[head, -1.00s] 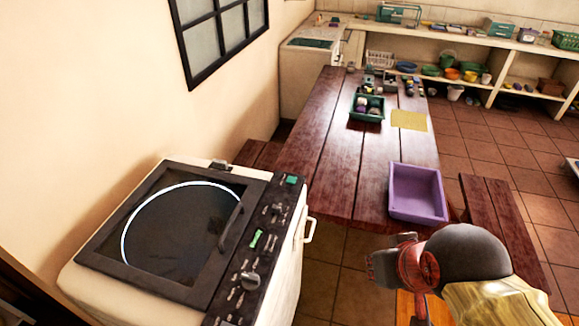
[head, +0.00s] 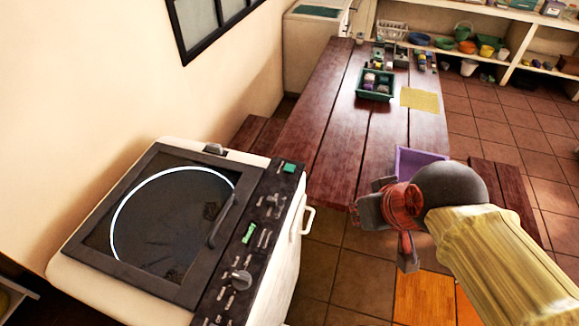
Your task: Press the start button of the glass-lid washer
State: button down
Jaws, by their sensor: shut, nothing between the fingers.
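The glass-lid washer (head: 172,215) stands at the lower left against the wall, its dark lid with a round window shut. Its black control panel (head: 262,215) runs along the right side of the top. The panel carries a green square button (head: 289,168) at the far end, a green bar-shaped control (head: 249,233) midway, and knobs and small switches. I cannot read which is the start button. My gripper (head: 370,208) is shut and empty, to the right of the washer and apart from it, pointing left towards the panel.
A white handle (head: 308,217) sticks out from the washer's right side. Open air lies between gripper and panel.

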jog(key=w+a+n+y, duration=0.2)
jog(key=w+a+n, duration=0.35)
jog(key=w, duration=0.75)
jog(key=n+t+p, duration=0.2)
jog(key=n+t, duration=0.1)
jog(key=n, duration=0.3)
send_over(288, 168)
notch_tip(288, 168, down, 8)
jog(key=shift+a, duration=0.1)
notch_tip(288, 168, down, 7)
jog(key=b, duration=0.5)
jog(key=shift+b, duration=0.35)
jog(key=shift+f+b, duration=0.8)
jog(key=shift+b, duration=0.15)
